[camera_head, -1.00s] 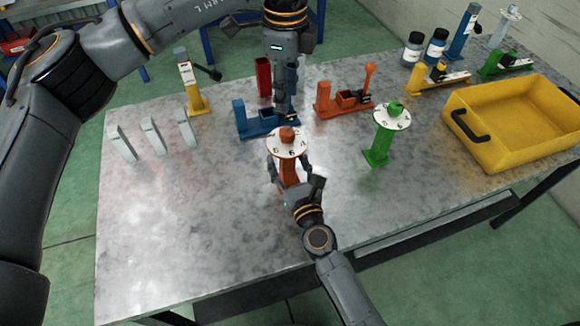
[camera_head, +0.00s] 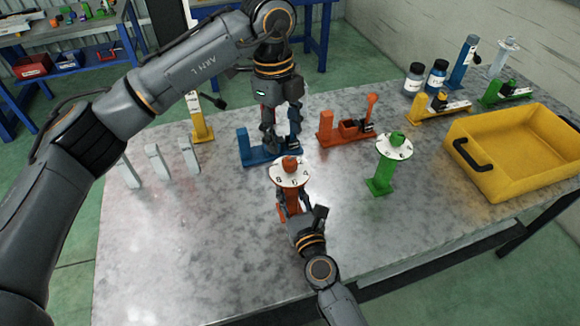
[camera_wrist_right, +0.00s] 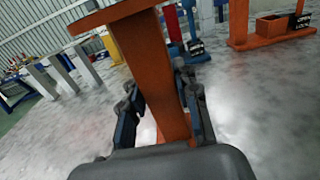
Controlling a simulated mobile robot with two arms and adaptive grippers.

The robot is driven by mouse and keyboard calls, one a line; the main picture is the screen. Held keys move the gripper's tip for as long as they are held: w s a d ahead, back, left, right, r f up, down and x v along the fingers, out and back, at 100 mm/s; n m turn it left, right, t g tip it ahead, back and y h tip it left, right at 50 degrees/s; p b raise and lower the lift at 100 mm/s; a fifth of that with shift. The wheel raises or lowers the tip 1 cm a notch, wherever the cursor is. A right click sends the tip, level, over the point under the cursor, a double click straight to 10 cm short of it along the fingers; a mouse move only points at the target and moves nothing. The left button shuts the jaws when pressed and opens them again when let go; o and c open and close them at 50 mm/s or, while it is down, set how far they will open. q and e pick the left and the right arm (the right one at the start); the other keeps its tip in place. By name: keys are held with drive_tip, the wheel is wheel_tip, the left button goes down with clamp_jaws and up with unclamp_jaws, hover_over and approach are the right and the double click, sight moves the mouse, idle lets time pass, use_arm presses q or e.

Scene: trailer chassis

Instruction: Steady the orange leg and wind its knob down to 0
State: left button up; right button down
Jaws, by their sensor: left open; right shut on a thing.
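The orange leg (camera_head: 283,211) stands upright near the middle front of the table. A white numbered dial (camera_head: 289,175) and an orange knob (camera_head: 290,163) sit on its top. My right gripper (camera_head: 293,208) is shut on the leg's post below the dial. In the right wrist view the orange post (camera_wrist_right: 160,75) stands between the two fingers. My left gripper (camera_head: 281,143) points down, open, just above and behind the knob in the head view. It appears apart from the knob, in front of the blue stand. The number set on the dial is too small to tell.
A green leg (camera_head: 382,178) with its own dial stands to the right. Behind are a blue stand (camera_head: 247,150) and an orange stand (camera_head: 335,132). A yellow bin (camera_head: 478,168) is at right. Grey uprights (camera_head: 158,163) stand at left. The front left table is clear.

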sight(290, 164)
use_arm(q)
drive_tip(key=a+f+m+h, duration=0.5)
drive_tip(key=m+h, duration=0.4)
drive_tip(key=m, duration=0.5)
drive_tip(key=a+f+m+h, duration=0.4)
drive_tip(key=a+m+h, duration=0.3)
drive_tip(key=m, duration=0.7)
drive_tip(key=shift+t+h, duration=0.4)
drive_tip(key=shift+h, duration=0.1)
drive_tip(key=d, duration=1.3)
drive_tip(key=shift+s+d+f, duration=0.1)
drive_tip(key=shift+f, duration=0.1)
drive_tip(key=shift+c, duration=0.4)
clamp_jaws()
